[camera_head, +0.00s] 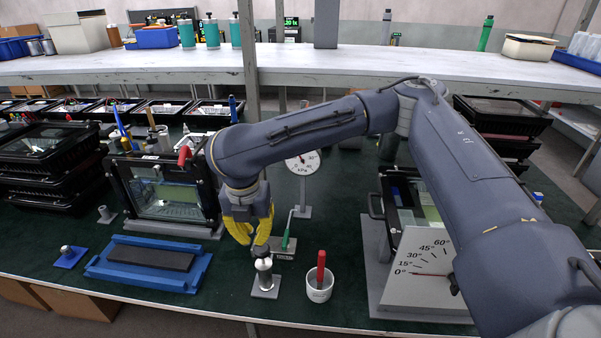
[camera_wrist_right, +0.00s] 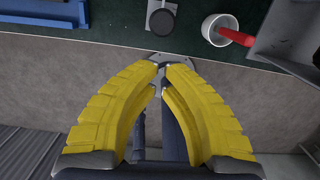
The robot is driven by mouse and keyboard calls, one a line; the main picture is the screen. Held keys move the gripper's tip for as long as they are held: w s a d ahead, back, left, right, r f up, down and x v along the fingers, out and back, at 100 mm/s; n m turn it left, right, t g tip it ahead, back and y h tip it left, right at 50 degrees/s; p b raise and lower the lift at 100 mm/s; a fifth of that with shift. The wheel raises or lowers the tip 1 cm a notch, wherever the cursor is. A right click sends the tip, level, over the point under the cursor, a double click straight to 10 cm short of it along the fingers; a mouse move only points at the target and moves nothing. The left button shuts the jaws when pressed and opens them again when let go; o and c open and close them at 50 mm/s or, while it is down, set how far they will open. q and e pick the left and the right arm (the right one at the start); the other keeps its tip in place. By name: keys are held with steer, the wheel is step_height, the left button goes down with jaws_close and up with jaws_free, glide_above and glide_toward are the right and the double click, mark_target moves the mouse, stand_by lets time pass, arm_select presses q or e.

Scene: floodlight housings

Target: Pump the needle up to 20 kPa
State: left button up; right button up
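A white round gauge marked kPa (camera_head: 302,163) stands on a grey post behind my right gripper; its left part is hidden by my arm. Its needle is too small to read surely. A silver cylinder with a dark knob (camera_head: 264,273) stands upright on a small plate near the front edge; the knob also shows in the right wrist view (camera_wrist_right: 161,22). A green-handled tool (camera_head: 286,238) stands on a grey base behind it. My right gripper (camera_head: 251,247) has yellow fingers with tips nearly together and nothing visible between them. In the right wrist view its tips (camera_wrist_right: 164,66) appear apart from the knob.
A white cup (camera_head: 319,291) with a red-handled tool stands right of the cylinder. A blue tray (camera_head: 190,275) with a dark pad lies left. A floodlight housing (camera_head: 165,190) stands behind it. An angle scale (camera_head: 425,270) stands at right. A white shelf (camera_head: 350,62) crosses the back.

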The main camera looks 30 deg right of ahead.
mark_target(261, 249)
steer(key=shift+w+d+f, duration=0.35)
steer(key=shift+w+d, duration=0.15)
steer(key=shift+w, duration=0.3)
steer(key=shift+w+d+f, duration=0.35)
steer(key=shift+w+d, duration=0.1)
steer(key=shift+w, duration=0.3)
jaws_close()
steer(key=shift+f, duration=0.15)
steer(key=shift+w+d+f, duration=0.1)
steer(key=shift+w+f, duration=0.05)
steer(key=shift+f, duration=1.5)
steer(key=shift+w+d+f, duration=0.1)
steer(key=shift+w+f, duration=0.05)
steer(key=shift+f, duration=1.5)
steer(key=shift+f, duration=0.1)
